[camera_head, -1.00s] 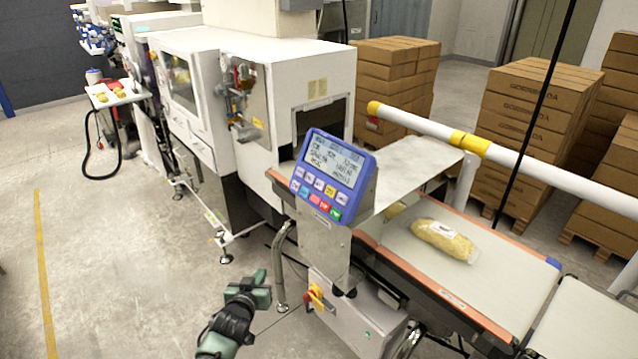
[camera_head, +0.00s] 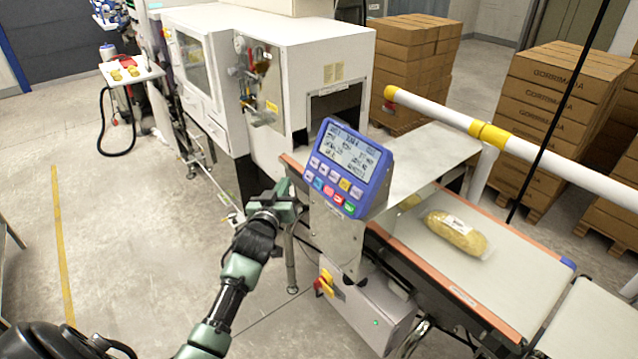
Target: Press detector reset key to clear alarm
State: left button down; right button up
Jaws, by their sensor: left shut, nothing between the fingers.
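The blue detector panel (camera_head: 349,168) stands on a metal bracket beside the belt, facing me. It has a lit text screen (camera_head: 350,153) and two rows of coloured keys (camera_head: 334,184), among them blue, red and green ones; their labels are too small to read. My left gripper (camera_head: 287,196) is shut and empty. It is just left of the panel's lower left corner, near the bracket, and no contact with a key shows. My right gripper is not in view.
A bag of yellow product (camera_head: 456,233) lies on the conveyor belt (camera_head: 510,282). A grey cabinet (camera_head: 368,310) with a red and yellow switch sits below. A white rail (camera_head: 560,158) crosses at right. A white machine (camera_head: 300,75) stands behind. The floor at left is free.

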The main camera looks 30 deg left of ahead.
aim_at(319, 183)
pick_arm(q)
jog(key=w+d+f+b, duration=0.3)
jog(key=w+f+b, duration=0.1)
jog(key=w+b, duration=0.3)
jog(key=shift+w+b, duration=0.2)
jog(key=shift+b, duration=0.15)
jog(key=shift+f, duration=0.15)
dwell(1.8)
jog(key=shift+w+d+f+b, duration=0.1)
jog(key=shift+w+d+b, duration=0.05)
jog(key=shift+w+b, duration=0.2)
